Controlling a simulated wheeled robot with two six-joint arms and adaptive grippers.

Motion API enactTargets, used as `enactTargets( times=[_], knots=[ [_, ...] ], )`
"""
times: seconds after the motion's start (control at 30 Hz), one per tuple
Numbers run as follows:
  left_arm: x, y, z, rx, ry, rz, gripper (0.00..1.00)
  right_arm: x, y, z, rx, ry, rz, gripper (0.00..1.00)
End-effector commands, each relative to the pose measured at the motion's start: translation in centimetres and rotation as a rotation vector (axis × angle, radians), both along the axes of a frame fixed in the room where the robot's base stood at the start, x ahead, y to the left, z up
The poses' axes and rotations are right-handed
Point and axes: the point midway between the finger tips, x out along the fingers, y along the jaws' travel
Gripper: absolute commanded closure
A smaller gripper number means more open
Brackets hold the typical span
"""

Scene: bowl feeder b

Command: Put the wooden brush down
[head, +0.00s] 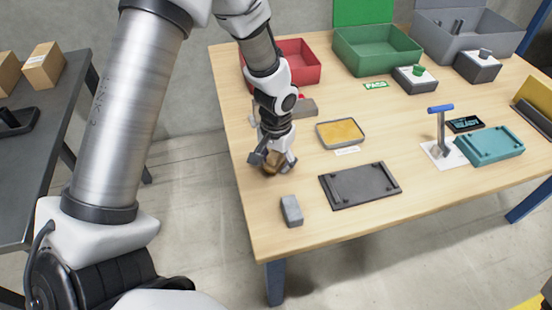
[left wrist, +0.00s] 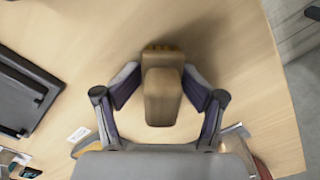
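The wooden brush (left wrist: 162,95) is a brown block between the fingers of my left gripper (left wrist: 162,80) in the left wrist view. Both fingertips meet its sides. In the head view the left gripper (head: 273,160) points down over the left part of the table (head: 236,120), and the brush (head: 271,168) shows partly between the fingers, at or just above the wood. I cannot tell whether its underside touches the table. My right gripper is not in view.
A grey block (head: 291,211) stands near the front-left edge. A dark tray (head: 360,186) and a yellow-filled tray (head: 341,133) lie to the right. Red (head: 308,75) and green (head: 378,52) bins stand at the back. Bare wood surrounds the brush.

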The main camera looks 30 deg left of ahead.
Motion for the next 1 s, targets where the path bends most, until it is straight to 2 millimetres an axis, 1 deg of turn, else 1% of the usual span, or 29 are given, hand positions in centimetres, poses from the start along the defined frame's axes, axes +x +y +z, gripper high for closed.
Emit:
enactTargets(
  times=[0.4,0.47,0.53,0.57,0.67,0.8,0.9,1.0],
  knots=[
    [0.0,0.0,0.0,0.0,0.001,0.0,0.41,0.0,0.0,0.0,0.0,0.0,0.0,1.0],
    [0.0,0.0,0.2,0.0,0.0,0.0,0.41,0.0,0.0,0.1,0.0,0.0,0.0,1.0],
    [0.0,0.0,0.8,-0.001,-0.002,0.0,0.41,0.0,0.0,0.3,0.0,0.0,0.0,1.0],
    [0.1,0.0,1.3,-0.001,-0.003,0.001,0.41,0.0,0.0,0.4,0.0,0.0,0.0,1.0],
    [0.1,0.0,3.5,-0.001,-0.005,0.001,0.41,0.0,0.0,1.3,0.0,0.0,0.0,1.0],
    [0.1,0.0,7.4,-0.001,-0.006,0.001,0.41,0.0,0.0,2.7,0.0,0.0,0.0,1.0],
    [0.1,0.0,10.0,0.0,-0.006,0.0,0.41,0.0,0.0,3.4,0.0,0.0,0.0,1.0],
    [0.1,0.0,11.9,0.0,-0.004,0.001,0.41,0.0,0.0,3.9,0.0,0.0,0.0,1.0]
  ],
)
